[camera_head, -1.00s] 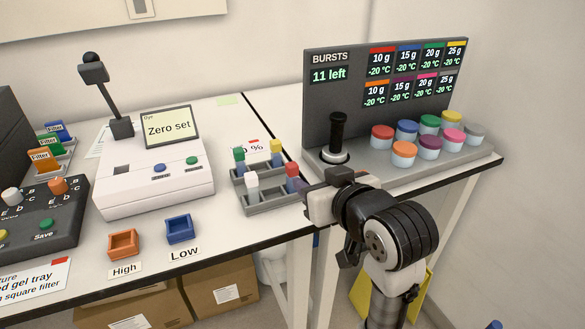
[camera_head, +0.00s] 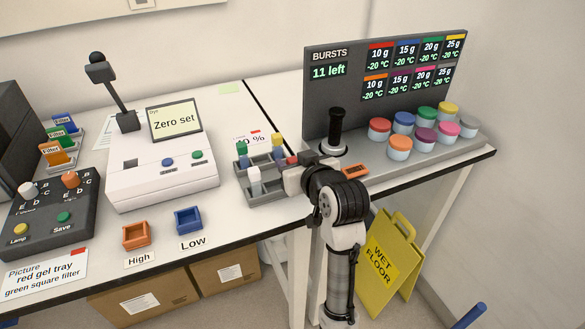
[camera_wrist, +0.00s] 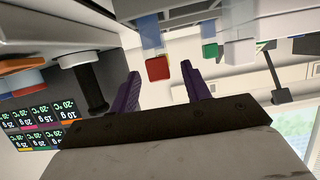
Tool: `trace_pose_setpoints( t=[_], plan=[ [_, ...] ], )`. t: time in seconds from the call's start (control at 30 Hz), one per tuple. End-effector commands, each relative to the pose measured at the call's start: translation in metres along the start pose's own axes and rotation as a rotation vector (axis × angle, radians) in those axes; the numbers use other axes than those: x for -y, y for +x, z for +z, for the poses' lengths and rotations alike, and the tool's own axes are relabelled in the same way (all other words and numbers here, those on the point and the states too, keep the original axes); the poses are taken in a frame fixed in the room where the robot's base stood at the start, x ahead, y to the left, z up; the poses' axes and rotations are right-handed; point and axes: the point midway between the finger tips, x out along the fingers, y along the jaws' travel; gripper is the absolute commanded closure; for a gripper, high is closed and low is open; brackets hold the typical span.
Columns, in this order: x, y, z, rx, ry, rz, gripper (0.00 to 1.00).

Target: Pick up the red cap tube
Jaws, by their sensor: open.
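The red cap tube shows in the wrist view as a red cap (camera_wrist: 157,68) on a pale blue body, lying between my two purple fingertips in the picture. My gripper (camera_wrist: 160,70) is open, and no contact with the tube shows. In the head view the red cap (camera_head: 291,160) is only partly visible at the right end of the grey rack (camera_head: 268,198), beside my gripper. My wrist hides the rest of the tube and my fingertips there.
The rack also holds a green cap tube (camera_head: 242,149), a yellow cap tube (camera_head: 278,140) and a white cap tube (camera_head: 254,176). A grey console with a black handle (camera_head: 337,127) and several coloured jars stands close on the right. A white balance (camera_head: 160,178) is left.

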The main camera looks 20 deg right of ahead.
Motion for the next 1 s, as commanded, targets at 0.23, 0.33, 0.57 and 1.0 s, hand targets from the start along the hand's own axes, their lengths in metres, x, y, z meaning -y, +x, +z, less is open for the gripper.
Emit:
trace_pose_setpoints(
  t=[0.23, 0.33, 0.57, 1.0],
  plan=[
    [0.0, 0.016, 0.0, 0.0, 0.0, 0.0, 0.53],
    [0.0, 0.016, 0.0, -0.001, 0.0, 0.0, 0.53],
    [0.0, 0.016, 0.0, -0.001, 0.0, 0.0, 0.78],
    [0.0, 0.015, -0.001, -0.001, -0.001, 0.0, 1.0]
  ],
)
